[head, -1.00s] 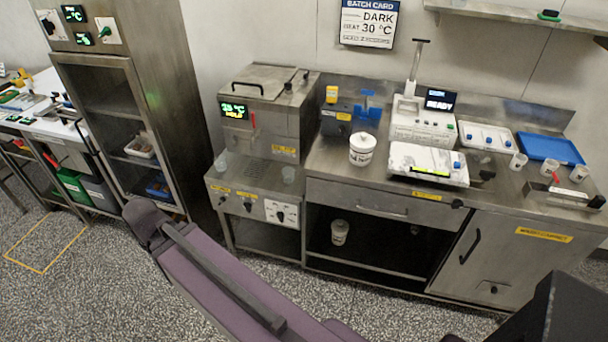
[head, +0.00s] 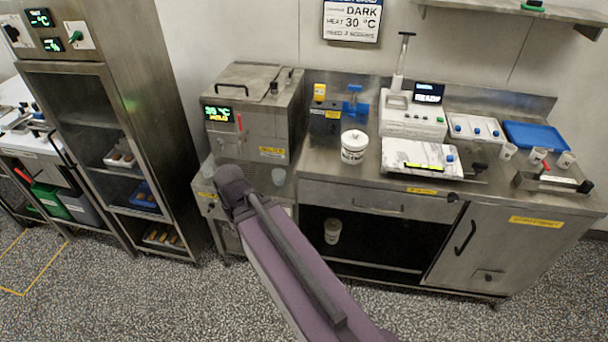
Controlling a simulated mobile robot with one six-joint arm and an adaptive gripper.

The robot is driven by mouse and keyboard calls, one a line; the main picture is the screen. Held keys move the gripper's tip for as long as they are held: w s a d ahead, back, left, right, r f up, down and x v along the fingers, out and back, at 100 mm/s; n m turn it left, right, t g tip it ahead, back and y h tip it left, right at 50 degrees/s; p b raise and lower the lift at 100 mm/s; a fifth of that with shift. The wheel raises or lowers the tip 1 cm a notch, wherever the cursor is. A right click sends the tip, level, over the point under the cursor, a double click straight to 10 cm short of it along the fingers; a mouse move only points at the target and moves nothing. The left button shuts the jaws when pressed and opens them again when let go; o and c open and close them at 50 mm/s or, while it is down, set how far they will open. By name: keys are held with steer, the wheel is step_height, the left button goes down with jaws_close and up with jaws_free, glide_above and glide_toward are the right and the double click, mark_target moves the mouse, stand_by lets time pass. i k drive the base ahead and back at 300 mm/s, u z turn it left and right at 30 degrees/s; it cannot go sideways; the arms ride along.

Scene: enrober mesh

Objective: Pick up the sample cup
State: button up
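I cannot tell for sure which vessel is the sample cup. Small white cups with dark markings stand at the right end of the steel counter: one (head: 508,151), a second (head: 538,155) and a third (head: 566,160). My gripper is not in view.
The heated steel unit (head: 252,88) shows a green display. A lidded white tub (head: 354,147), a scale (head: 420,157), a white instrument (head: 411,118) and a blue tray (head: 541,137) occupy the counter. Another pale container (head: 332,231) is in the open bay below. Speckled floor lies clear in front.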

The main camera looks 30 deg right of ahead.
mark_target(279, 175)
steer(key=z, duration=0.65)
steer(key=k, duration=0.95)
steer(key=u, duration=0.05)
steer(key=i, duration=0.9)
